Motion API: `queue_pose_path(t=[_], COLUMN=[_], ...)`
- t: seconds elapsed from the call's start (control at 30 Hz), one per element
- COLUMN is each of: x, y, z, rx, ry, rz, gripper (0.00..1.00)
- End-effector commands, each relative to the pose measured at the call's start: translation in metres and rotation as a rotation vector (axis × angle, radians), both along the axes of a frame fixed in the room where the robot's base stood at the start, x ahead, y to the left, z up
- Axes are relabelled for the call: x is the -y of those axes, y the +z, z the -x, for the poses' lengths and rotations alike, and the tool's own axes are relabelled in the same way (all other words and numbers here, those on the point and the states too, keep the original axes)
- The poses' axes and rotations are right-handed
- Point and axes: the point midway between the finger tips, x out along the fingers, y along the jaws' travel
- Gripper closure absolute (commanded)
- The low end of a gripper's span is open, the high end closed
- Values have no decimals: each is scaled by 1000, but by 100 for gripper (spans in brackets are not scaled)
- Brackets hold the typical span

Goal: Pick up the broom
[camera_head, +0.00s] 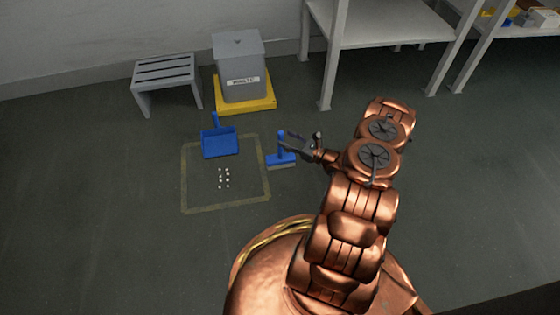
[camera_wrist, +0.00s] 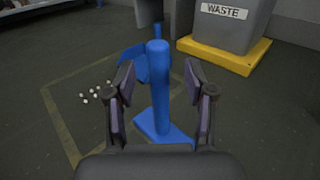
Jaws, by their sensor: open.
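The blue broom (camera_head: 281,158) stands upright on the floor at the right edge of the yellow taped square, its handle up and its brush head down. In the wrist view the broom's handle (camera_wrist: 158,85) rises between the two fingers of my gripper (camera_wrist: 160,100). My gripper (camera_head: 292,139) is open around or just behind the handle; a gap shows on both sides, and I cannot tell the exact depth. The broom's head (camera_wrist: 165,138) lies below, partly hidden by my gripper's body.
A blue dustpan (camera_head: 220,142) lies at the top of the taped square (camera_head: 226,208), with several small white bits (camera_head: 223,178) below it. A grey waste bin (camera_head: 240,68) stands on a yellow base (camera_head: 246,104). A grey stool (camera_head: 165,72) and shelving (camera_head: 380,28) stand behind.

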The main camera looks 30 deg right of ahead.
Motion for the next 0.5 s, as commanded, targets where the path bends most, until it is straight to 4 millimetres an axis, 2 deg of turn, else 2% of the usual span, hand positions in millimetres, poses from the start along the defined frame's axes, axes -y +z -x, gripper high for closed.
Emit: queue_pose_path(t=[0.1,0.3,0.5], x=[-7,-13,-14], y=[-5,-2,-1], z=[-10,-28,-32], rx=[0,2,2], ry=[3,2,0], rz=[-1,1,1], gripper=[46,46,46])
